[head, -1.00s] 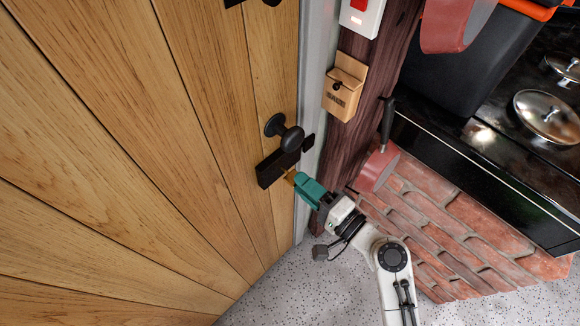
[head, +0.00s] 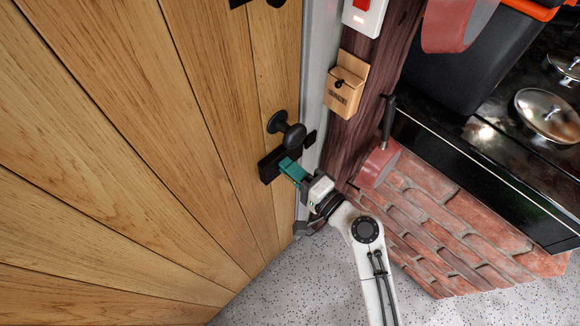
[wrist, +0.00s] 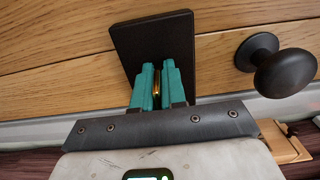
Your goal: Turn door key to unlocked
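The wooden door (head: 150,130) fills the left of the head view. A black lock plate (head: 268,166) is on it near the door's edge, below a dark round knob (head: 293,133). In the wrist view the plate (wrist: 180,35) is straight ahead, with the knob (wrist: 283,68) to its right. My gripper (head: 286,166) has teal fingers that reach the plate. In the wrist view the fingers (wrist: 156,85) are closed around a thin brass key (wrist: 156,88), showing between them. The key's tip and the keyhole are hidden by the fingers.
A wooden box (head: 345,88) hangs on the dark post right of the door frame. A red pan (head: 378,165) hangs beside the brick plinth (head: 460,215). A black stove top (head: 500,130) is at the right. The speckled floor below is open.

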